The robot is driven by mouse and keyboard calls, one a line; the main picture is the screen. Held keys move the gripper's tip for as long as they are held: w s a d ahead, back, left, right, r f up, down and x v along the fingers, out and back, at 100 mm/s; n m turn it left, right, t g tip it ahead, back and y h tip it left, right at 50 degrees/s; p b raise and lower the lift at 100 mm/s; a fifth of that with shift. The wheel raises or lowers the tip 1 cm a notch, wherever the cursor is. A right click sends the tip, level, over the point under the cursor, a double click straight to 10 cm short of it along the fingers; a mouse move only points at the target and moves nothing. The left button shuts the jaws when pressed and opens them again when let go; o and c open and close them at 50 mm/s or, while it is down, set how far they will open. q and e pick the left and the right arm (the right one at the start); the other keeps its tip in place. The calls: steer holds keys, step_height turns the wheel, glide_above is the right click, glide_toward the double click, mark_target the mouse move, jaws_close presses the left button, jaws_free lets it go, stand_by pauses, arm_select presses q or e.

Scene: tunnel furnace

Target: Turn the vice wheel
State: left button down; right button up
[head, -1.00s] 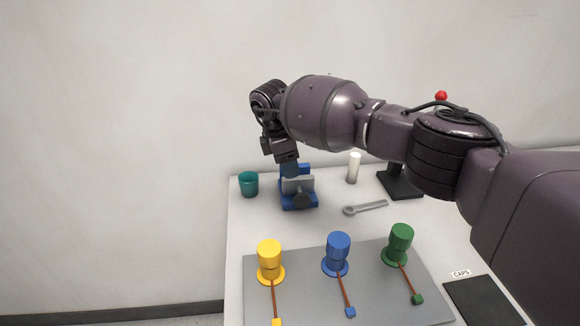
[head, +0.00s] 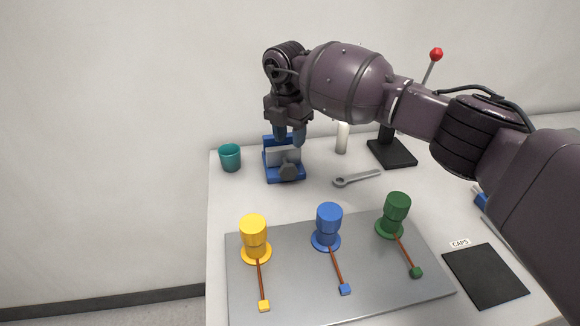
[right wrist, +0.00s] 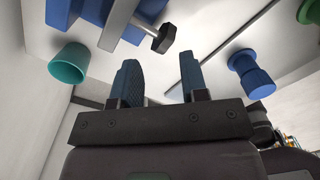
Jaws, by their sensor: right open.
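The small blue vice (head: 270,171) with grey jaws stands near the far edge of the table. Its dark grey wheel (head: 289,171) is on the side facing me. My right gripper (head: 290,136) points down just above the vice, fingers apart and empty. In the right wrist view, the two blue-grey fingers (right wrist: 162,78) are open with nothing between them. There the wheel (right wrist: 164,38) shows beyond the fingertips, apart from them, and the vice (right wrist: 118,24) is partly cut off at the top. My left gripper is not in view.
A teal cup (head: 230,158) stands left of the vice; a white cylinder (head: 342,138) and a wrench (head: 357,179) are to its right. A grey board (head: 300,283) with yellow, blue and green capped posts lies in front. A red-knobbed lever (head: 436,55) rises behind my arm.

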mark_target(290, 164)
steer(key=f+n, duration=0.2)
steer(key=n, duration=0.7)
steer(key=s+f+n+b, duration=0.1)
steer(key=f+n, duration=0.2)
steer(key=n, duration=0.6)
steer(key=f+n+b, duration=0.1)
steer(key=f+n, duration=0.1)
steer(key=n, duration=0.6)
steer(key=shift+s+f+n+y, duration=0.3)
steer(key=shift+n, duration=0.1)
jaws_close()
